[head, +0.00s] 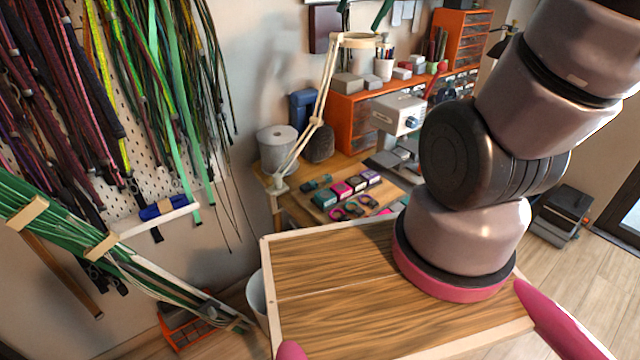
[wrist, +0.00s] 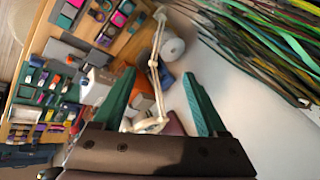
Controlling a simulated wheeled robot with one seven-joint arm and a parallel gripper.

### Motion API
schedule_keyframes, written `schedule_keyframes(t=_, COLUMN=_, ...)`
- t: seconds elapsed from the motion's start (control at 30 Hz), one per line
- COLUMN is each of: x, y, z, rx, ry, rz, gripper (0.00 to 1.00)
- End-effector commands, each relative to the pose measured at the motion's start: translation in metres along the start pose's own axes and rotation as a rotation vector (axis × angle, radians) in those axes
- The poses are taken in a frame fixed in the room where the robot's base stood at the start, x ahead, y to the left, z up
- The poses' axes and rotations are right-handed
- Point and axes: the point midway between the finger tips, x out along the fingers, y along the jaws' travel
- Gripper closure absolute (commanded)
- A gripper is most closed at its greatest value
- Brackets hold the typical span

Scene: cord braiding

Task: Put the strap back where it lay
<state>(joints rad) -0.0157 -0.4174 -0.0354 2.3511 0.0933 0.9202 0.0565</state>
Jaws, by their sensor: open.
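My gripper (wrist: 158,74) is open in the wrist view, its two green fingers wide apart with nothing seen between them. Two dark green tips at the top edge of the head view look like the same fingers. A blue rolled strap (head: 168,208) lies on a pale ledge (head: 140,222) at the left, with a dark end hanging below. Several small coloured bands and rolls lie on a wooden board (head: 375,203) on the bench, and also show in the wrist view (wrist: 112,22). I cannot tell which of these is the task's strap. My gripper is apart from all of them.
Many cords hang on a pegboard (head: 130,110) at the left; green cords (head: 120,262) slant below it. A beige lamp (head: 318,105) stands up from the bench beside a grey spool (head: 277,147). Orange drawers (head: 350,115) stand behind.

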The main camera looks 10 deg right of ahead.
Motion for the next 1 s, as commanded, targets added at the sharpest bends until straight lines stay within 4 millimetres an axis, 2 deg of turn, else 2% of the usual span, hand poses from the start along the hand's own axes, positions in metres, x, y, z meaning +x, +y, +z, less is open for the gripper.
schedule_keyframes(t=0.17, x=0.025, y=-0.006, z=-0.018, rx=0.061, ry=-0.055, rz=0.014, gripper=0.25)
schedule_keyframes(t=0.37, x=0.074, y=-0.013, z=-0.046, rx=0.168, ry=-0.143, rz=0.043, gripper=0.25)
schedule_keyframes(t=0.57, x=0.139, y=-0.013, z=-0.071, rx=0.288, ry=-0.23, rz=0.086, gripper=0.25)
schedule_keyframes(t=0.7, x=0.189, y=-0.008, z=-0.084, rx=0.371, ry=-0.285, rz=0.124, gripper=0.25)
schedule_keyframes(t=1.0, x=0.307, y=0.021, z=-0.092, rx=0.546, ry=-0.387, rz=0.223, gripper=0.25)
